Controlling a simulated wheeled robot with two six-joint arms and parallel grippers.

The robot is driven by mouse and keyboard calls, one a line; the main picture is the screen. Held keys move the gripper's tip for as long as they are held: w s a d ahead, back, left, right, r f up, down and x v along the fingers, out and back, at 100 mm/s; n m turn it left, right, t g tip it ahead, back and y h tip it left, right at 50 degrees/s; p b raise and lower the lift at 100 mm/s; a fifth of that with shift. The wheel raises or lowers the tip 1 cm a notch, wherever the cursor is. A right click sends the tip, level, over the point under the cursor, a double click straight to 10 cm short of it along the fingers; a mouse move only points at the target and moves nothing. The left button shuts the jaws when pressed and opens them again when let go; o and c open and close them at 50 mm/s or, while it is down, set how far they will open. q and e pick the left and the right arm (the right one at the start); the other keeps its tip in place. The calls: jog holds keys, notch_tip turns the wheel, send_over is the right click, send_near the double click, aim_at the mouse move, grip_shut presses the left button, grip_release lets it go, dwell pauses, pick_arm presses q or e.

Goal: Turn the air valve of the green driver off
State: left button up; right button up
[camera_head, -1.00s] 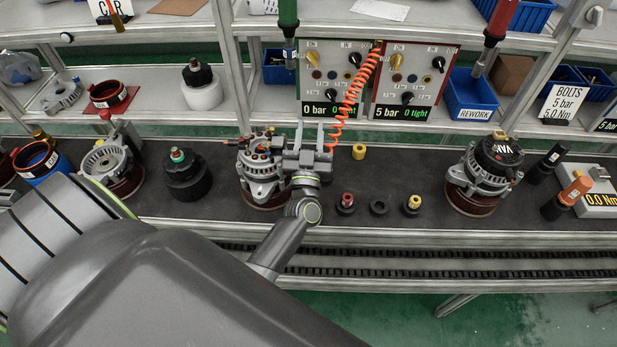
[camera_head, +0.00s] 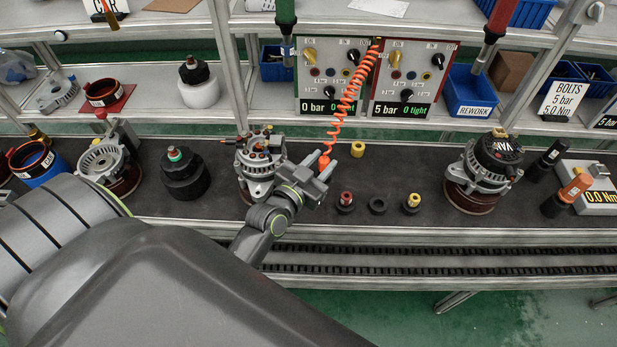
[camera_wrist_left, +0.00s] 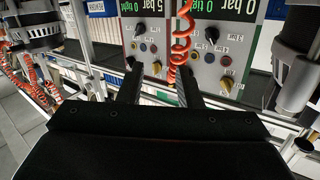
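The green driver (camera_head: 286,14) hangs at the top, left of centre. Below it, the left panel (camera_head: 328,84) reads 0 bar and 0 tight and carries a yellow knob (camera_head: 309,56) at upper left. This panel appears upside down at the right of the left wrist view (camera_wrist_left: 216,54), with its yellow knob (camera_wrist_left: 226,84). My left gripper (camera_head: 318,168) is over the bench, below and apart from the panel. Its fingers are apart, with the orange coiled hose (camera_head: 345,105) ending near them; I cannot tell whether they touch. My right gripper is not in view.
An alternator (camera_head: 259,166) stands just left of my gripper. Several small parts, including a yellow ring (camera_head: 357,149), lie to its right. A blue REWORK bin (camera_head: 470,92) is on the shelf.

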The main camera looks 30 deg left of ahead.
pick_arm(q)
jog(key=s+f+g, duration=0.3)
jog(key=s+g, duration=0.1)
jog(key=s, duration=0.1)
jog(key=shift+s+d+f+m+h, duration=0.15)
jog(key=shift+s+f+m+h, duration=0.15)
jog(key=shift+f, duration=0.1)
